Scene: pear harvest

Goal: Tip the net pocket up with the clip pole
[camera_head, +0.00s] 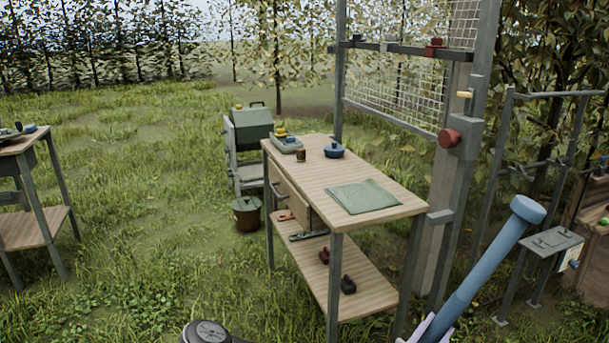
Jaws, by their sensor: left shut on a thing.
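A thick blue pole with a round, lighter blue head (488,253) slants up to the right from the bottom edge of the view. I take it for the clip pole. My left gripper (428,329), pale and cut off by the bottom edge, is shut around its lower part. A white mesh net (412,95) hangs in a grey metal frame at the upper right. I cannot make out a separate pocket in it. The pole head is well below the net and apart from it. My right gripper is not in view.
A wooden workbench (310,168) with a green cloth (363,196) stands left of the pole. A grey post with a red knob (449,138) rises behind it. A small grey stand (551,243) is close to the pole's right.

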